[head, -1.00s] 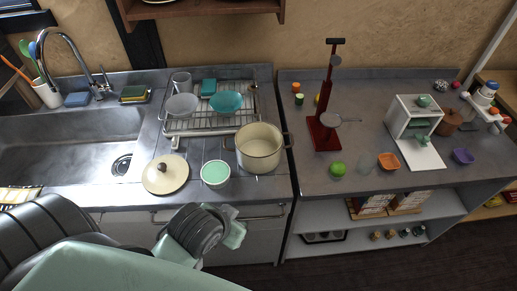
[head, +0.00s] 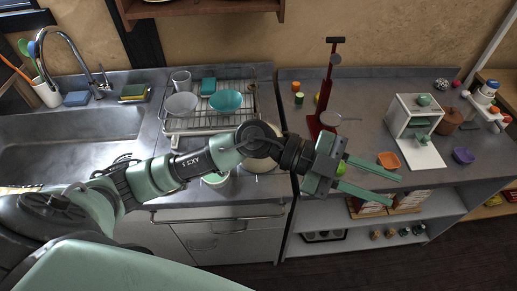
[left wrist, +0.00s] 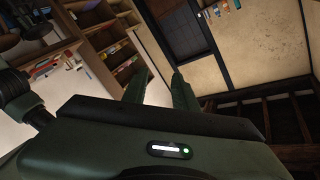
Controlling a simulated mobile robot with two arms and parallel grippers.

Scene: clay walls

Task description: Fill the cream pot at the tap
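The cream pot (head: 262,167) stands on the counter near its right edge, mostly hidden behind my left arm in the head view. The silver tap (head: 44,42) arches over the sink (head: 70,124) at the left. My left arm stretches across the counter, and my left gripper (head: 394,191) is right of the pot, above the gap in front of the second counter. Its two fingers are apart with nothing between them. The left wrist view also shows the fingers (left wrist: 160,85) apart and empty. My right gripper is not in view.
A dish rack (head: 205,122) with bowls is behind the arm. A mint bowl (head: 216,180) shows partly below the arm.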

